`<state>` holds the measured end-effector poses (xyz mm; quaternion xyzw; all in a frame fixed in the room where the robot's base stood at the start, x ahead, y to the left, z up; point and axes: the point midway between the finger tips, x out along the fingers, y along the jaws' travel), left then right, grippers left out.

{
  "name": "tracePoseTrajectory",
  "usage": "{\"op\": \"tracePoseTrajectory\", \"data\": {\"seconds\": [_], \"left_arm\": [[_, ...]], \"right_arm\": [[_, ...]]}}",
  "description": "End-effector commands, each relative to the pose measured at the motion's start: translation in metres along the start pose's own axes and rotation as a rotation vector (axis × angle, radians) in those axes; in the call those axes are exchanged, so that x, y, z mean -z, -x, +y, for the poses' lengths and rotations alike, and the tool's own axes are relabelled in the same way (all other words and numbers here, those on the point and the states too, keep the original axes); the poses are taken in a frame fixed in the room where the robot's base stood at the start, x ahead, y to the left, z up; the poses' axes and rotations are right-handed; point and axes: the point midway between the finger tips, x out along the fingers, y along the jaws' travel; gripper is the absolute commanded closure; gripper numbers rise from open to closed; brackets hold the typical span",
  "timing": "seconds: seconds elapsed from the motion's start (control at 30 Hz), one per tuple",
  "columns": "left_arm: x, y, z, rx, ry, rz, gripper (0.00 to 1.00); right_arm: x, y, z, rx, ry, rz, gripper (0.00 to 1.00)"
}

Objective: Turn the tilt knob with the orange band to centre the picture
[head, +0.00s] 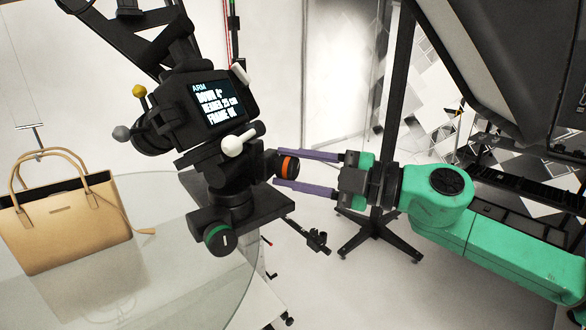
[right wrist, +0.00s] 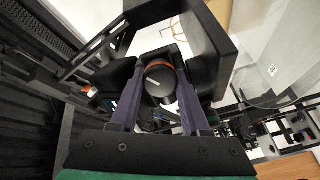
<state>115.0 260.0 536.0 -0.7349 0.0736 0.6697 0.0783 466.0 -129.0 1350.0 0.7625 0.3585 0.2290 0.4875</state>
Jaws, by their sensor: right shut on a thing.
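The tilt knob with the orange band (head: 287,167) is on the right side of the black camera head. It also shows in the right wrist view (right wrist: 161,84), with a white mark on its dark face. My right gripper (head: 278,168) comes in from the right, its purple fingers on either side of the knob and shut on it. In the right wrist view its fingers (right wrist: 160,74) flank the knob. The screen (head: 219,103) reads "ARM", "DOWN 4°", "NEARER 25 cm" and "FRAME OK". My left gripper is not in view.
A knob with a green band (head: 217,238) sits lower on the head, and a white-handled lever (head: 240,140) is just left of the gripped knob. A tan handbag (head: 68,225) stands on a clear round turntable (head: 165,185). A black stand (head: 378,232) is behind my right gripper.

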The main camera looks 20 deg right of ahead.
Motion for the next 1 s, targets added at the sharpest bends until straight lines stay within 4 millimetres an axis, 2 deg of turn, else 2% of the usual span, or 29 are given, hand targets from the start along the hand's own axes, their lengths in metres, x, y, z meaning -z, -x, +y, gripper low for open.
{"op": "tracePoseTrajectory", "data": {"seconds": [0.6, 1.0], "left_arm": [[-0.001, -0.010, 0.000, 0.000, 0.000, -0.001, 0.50], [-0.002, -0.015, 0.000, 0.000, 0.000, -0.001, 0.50]], "right_arm": [[-0.001, 0.000, -0.003, 0.000, 0.570, 0.001, 1.00], [-0.001, 0.000, -0.004, 0.001, 0.793, 0.002, 1.00]]}}
